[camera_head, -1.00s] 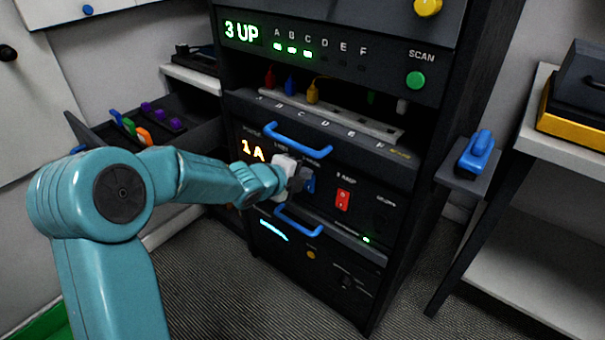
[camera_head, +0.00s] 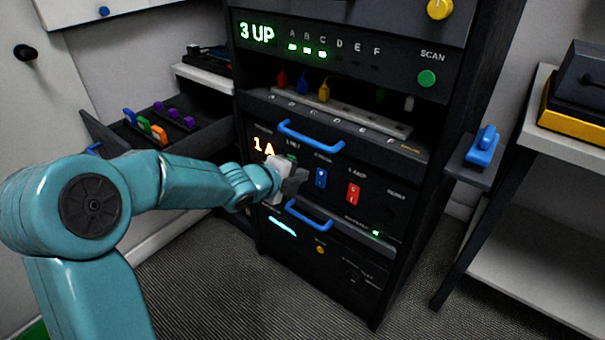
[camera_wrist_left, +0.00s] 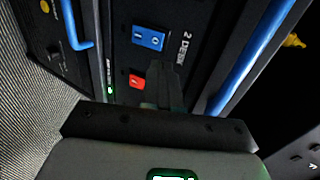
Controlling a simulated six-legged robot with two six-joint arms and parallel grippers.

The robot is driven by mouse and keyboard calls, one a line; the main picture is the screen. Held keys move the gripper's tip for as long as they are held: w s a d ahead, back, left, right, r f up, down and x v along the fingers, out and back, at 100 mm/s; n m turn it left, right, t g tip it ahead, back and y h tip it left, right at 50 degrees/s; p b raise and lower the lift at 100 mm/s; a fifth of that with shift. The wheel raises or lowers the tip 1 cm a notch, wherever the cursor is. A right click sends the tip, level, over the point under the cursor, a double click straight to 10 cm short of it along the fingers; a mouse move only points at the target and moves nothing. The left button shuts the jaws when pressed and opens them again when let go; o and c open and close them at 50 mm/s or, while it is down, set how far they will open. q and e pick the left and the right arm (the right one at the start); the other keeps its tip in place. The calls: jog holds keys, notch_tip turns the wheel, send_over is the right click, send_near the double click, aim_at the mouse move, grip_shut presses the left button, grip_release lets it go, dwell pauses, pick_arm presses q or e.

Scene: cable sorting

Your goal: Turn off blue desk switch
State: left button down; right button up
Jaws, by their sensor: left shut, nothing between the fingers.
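The blue switch (camera_head: 321,178) is a small rocker on the dark front panel of the rack, between a green switch and a red one. It also shows whole in the left wrist view (camera_wrist_left: 149,38), marked with white symbols beside the label "2 DESK". My left gripper (camera_head: 303,178) is shut and empty, just left of the blue switch in the head view. Its dark fingers (camera_wrist_left: 166,85) show below the switch in the wrist view, apart from it in the picture. I cannot tell how far they are from the panel. My right gripper is not in view.
A red switch (camera_head: 353,193) sits right of the blue one. A green switch (camera_head: 292,160) is partly hidden by my gripper. Blue handles (camera_head: 311,134) (camera_head: 308,215) stick out above and below the switches. An open drawer (camera_head: 203,136) is at left.

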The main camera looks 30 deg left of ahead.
pick_arm(q)
jog(key=r+p+v, duration=0.1)
jog(key=p+v, duration=0.1)
jog(key=v, duration=0.4)
jog(key=shift+r, duration=0.3)
